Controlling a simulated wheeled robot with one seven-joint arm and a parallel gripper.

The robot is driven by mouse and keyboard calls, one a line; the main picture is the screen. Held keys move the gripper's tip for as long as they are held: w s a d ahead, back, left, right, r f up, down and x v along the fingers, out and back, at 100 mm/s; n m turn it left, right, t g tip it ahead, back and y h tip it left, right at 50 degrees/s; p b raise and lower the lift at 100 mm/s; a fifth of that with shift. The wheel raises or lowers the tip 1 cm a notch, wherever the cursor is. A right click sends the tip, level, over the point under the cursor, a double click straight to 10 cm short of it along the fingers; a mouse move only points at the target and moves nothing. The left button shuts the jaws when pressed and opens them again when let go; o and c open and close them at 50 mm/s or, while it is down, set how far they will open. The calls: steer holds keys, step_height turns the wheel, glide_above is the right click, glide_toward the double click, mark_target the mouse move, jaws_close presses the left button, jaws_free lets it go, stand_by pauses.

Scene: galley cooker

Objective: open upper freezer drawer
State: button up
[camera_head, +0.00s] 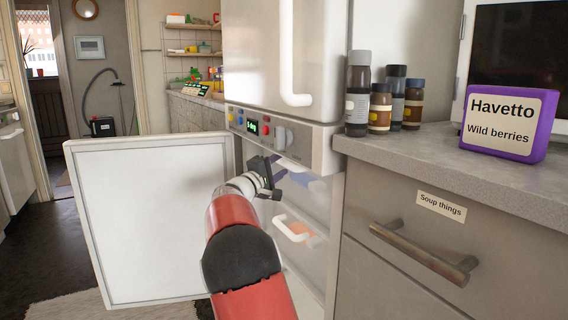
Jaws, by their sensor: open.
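The upper freezer drawer (318,190) is a pale translucent front inside the open freezer compartment, just below the control panel. Something blue shows through it. Its white handle (292,165) is partly hidden behind my gripper. My gripper (279,173) is open, in front of the upper drawer's left part, close to the handle. I cannot tell whether it touches the handle. A lower drawer with a white handle (291,229) and something orange behind it sits below. The upper drawer looks pushed in.
The white freezer door (150,220) stands wide open on the left. The control panel (275,134) is above the drawers. On the right, a counter (400,152) carries several jars and a purple box (508,122). Below it, a drawer (400,230) has a protruding bar handle.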

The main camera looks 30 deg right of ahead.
steer(key=shift+x, duration=1.3)
jaws_close()
